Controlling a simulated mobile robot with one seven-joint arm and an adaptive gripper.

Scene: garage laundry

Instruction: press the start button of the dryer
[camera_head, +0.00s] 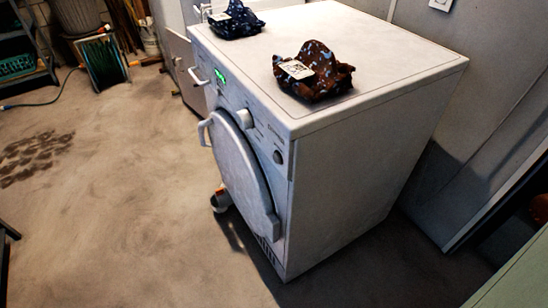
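The white dryer (370,150) stands in the middle, its front turned to the lower left. The front has a round door (238,165), which looks closed, with a handle (205,130) on its left side. Above the door is a control strip with a lit green display (220,77), a pale round knob (244,118) and a dark round button (278,157) near the right end. The labels are too small to read, so I cannot tell which control is the start button. My gripper is not in view.
A brown patterned cloth bundle (318,72) with a tag and a blue one (236,22) lie on the dryer top. A small orange and grey object (220,200) sits by the dryer's base. A green hose reel (103,62) stands at back left. The left floor is mostly clear.

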